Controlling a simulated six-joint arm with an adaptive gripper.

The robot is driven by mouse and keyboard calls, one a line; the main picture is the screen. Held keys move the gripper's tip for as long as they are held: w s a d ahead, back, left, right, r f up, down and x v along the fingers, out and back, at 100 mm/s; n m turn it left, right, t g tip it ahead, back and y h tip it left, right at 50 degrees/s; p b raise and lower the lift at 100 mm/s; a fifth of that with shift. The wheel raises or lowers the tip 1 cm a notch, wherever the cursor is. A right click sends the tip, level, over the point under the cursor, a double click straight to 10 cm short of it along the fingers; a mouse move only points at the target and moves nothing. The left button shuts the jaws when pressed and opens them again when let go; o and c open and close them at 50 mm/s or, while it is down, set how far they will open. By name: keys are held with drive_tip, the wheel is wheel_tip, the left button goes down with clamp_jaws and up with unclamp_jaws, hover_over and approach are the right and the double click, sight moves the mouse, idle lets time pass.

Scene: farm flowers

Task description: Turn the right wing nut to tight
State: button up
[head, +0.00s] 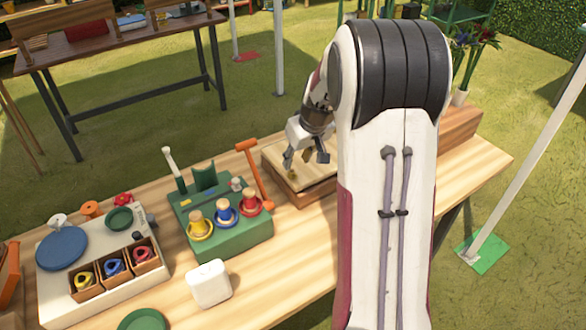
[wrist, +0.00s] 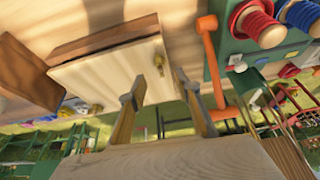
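A flower press (head: 300,184) with a pale wooden top board lies on the table, partly behind my arm. In the wrist view its board (wrist: 112,72) carries two small brass wing nuts. One wing nut (wrist: 158,62) is at the edge near the orange handle, and the other wing nut (wrist: 97,109) is at the opposite side. A brass nut (head: 291,172) also shows in the head view, just below my gripper. My gripper (head: 305,160) is open and empty above the board. In the wrist view, the gap between its fingertips (wrist: 156,88) lies near the first nut, apart from it.
An orange-handled lever (head: 254,172) stands close to the left of the press, beside a green stand (head: 232,240) with coloured spools. A white cube (head: 209,284) and a tray (head: 70,302) with three small boxes are farther left. Flowers stand behind my arm.

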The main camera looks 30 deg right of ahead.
sight(292, 170)
drive_tip(key=shift+x, duration=3.15)
clamp_jaws()
